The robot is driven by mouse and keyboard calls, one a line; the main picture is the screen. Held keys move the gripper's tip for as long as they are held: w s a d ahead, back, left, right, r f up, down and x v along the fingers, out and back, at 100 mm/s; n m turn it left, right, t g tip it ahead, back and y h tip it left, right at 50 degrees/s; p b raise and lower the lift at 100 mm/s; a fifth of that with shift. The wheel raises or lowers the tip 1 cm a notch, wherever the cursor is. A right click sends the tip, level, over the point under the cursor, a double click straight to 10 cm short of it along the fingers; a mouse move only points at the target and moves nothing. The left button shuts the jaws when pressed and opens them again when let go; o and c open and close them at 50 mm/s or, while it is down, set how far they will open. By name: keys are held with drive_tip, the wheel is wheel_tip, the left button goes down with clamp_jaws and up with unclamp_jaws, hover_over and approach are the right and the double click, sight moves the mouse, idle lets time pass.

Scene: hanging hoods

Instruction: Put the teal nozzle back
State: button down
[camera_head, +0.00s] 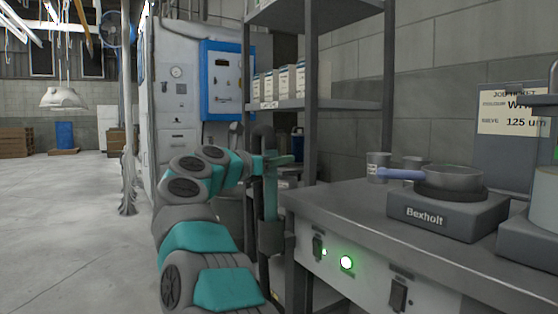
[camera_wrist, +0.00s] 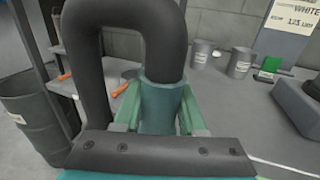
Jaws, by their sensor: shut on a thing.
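The teal nozzle (camera_head: 270,197) hangs upright beside the left end of the workbench in the head view. A thick black hose (camera_wrist: 137,22) loops up from its top and back down in the wrist view. My gripper (camera_head: 277,161) is shut on the upper part of the nozzle; in the wrist view its green fingers press the nozzle (camera_wrist: 162,112) from both sides. A dark cup-like holder (camera_head: 271,239) shows at the nozzle's lower end. I cannot tell whether the tip is inside it or in front of it. The wrist view hides the tip.
The workbench (camera_head: 350,205) stands right, with a pan (camera_head: 450,178) on a Bexholt unit (camera_head: 447,214) and grey cans (camera_head: 378,167). A shelf rack (camera_head: 345,104) stands behind. A dark bin (camera_wrist: 38,122) is at left in the wrist view. Open floor (camera_head: 75,215) lies left.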

drive_tip(key=shift+f+b, duration=0.8)
drive_tip(key=shift+f, duration=0.1)
drive_tip(key=shift+c, duration=2)
unclamp_jaws()
drive_tip(key=shift+s+a, duration=0.4)
drive_tip(key=b+v, duration=0.1)
drive_tip(key=v, duration=0.5)
drive_tip(key=shift+s+a, duration=0.15)
drive_tip(key=shift+s, duration=0.2)
